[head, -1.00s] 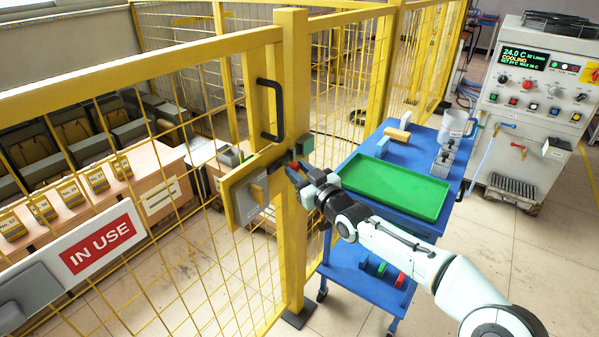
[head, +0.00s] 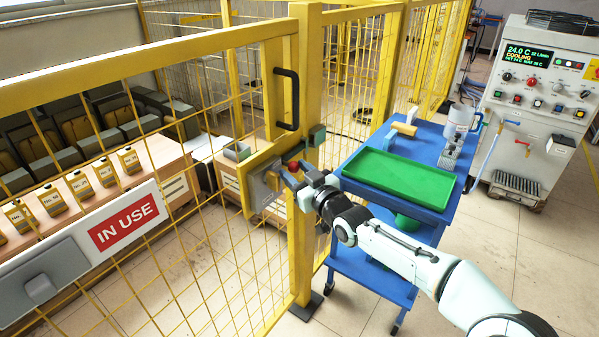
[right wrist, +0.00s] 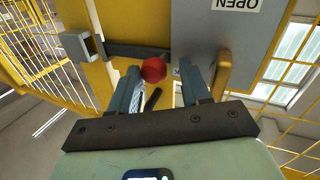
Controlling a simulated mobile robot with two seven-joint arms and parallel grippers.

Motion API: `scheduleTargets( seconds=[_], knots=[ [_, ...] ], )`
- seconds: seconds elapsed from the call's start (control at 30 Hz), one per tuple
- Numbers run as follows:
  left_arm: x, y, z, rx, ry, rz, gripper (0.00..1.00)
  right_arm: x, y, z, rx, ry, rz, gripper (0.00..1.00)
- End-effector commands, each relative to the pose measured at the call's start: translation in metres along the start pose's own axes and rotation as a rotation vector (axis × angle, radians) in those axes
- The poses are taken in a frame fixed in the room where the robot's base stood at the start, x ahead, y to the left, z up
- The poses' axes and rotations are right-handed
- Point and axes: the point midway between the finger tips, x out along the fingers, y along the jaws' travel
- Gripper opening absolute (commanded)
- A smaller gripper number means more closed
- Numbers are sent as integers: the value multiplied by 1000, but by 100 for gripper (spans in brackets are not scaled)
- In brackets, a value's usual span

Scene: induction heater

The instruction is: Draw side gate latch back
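The side gate latch is a grey plate (head: 268,190) on the yellow gate, with a red knob (head: 293,166). In the right wrist view the plate (right wrist: 215,40) reads "OPEN" upside down. A dark bolt bar (right wrist: 135,50) runs from it to a grey keeper (right wrist: 85,46) on the post; the bar's end there is hidden. My right gripper (head: 292,182) is at the latch. In the right wrist view, its fingers (right wrist: 164,85) stand apart with the red knob (right wrist: 153,70) between their tips, nearer the left finger. Contact cannot be told. My left gripper is out of view.
A black gate handle (head: 288,98) is above the latch. The yellow post (head: 309,60) stands beside it. A blue cart (head: 425,150) with a green tray (head: 400,178) is to the right, close to my right arm. Open floor lies right of the cart.

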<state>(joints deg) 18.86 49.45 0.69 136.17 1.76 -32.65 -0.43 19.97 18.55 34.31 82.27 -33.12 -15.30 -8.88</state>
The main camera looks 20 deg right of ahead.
Motion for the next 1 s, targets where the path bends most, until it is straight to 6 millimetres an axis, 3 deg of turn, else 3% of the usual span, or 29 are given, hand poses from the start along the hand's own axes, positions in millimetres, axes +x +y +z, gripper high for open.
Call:
scheduleTargets(
  seconds=[0.47, 0.73, 1.0],
  knots=[
    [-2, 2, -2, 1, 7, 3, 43, -10, 4, -2, -4, 2, 6, 57],
    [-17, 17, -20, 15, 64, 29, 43, -58, 4, -3, -8, -2, 7, 57],
    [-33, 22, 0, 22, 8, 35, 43, -111, 2, -2, -4, -1, 4, 57]
  ],
)
